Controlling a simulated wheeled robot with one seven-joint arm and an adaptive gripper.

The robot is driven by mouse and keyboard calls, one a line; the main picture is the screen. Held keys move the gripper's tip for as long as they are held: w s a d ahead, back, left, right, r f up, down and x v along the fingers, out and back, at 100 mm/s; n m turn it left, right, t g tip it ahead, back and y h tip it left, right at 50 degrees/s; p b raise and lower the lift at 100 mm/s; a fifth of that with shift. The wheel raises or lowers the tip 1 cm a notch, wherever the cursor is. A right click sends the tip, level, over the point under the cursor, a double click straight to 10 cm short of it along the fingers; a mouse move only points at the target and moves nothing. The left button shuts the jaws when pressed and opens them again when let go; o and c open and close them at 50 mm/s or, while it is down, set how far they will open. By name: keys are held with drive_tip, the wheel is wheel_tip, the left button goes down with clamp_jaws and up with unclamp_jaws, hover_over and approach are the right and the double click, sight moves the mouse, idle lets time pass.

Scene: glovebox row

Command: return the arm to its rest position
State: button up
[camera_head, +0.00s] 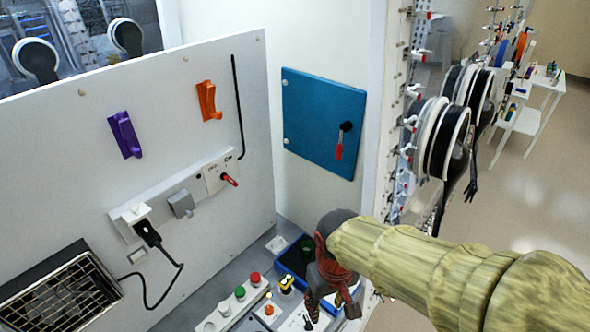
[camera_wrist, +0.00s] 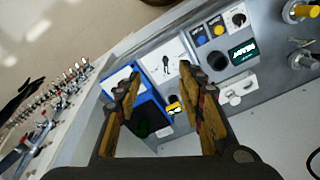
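My arm (camera_head: 420,265) in a yellowish sleeve reaches in from the lower right of the head view. My gripper (camera_head: 325,285) is over the grey bench by the blue bin; its fingertips are hard to make out there. In the wrist view my gripper (camera_wrist: 163,88) has its two yellow-brown fingers spread wide apart, with nothing held between them. Below the fingers the blue bin (camera_wrist: 150,82) and a small yellow-and-black part (camera_wrist: 175,107) show.
A control strip with green and red buttons (camera_head: 240,293) lies on the bench. A blue door (camera_head: 322,122) with a red-handled latch is on the back wall. A panel with purple (camera_head: 125,135) and orange (camera_head: 208,100) holders stands left. Hinged glove ports (camera_head: 445,138) line the right.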

drive_tip(key=s+d+r+m+t+b, duration=0.2)
drive_tip(key=s+d+m+t+b, duration=0.2)
drive_tip(key=d+b, duration=0.5)
drive_tip(key=shift+s+d+r+t+b, duration=0.2)
drive_tip(key=shift+s+d+t+b, duration=0.25)
drive_tip(key=shift+d, duration=1.05)
idle(5.6)
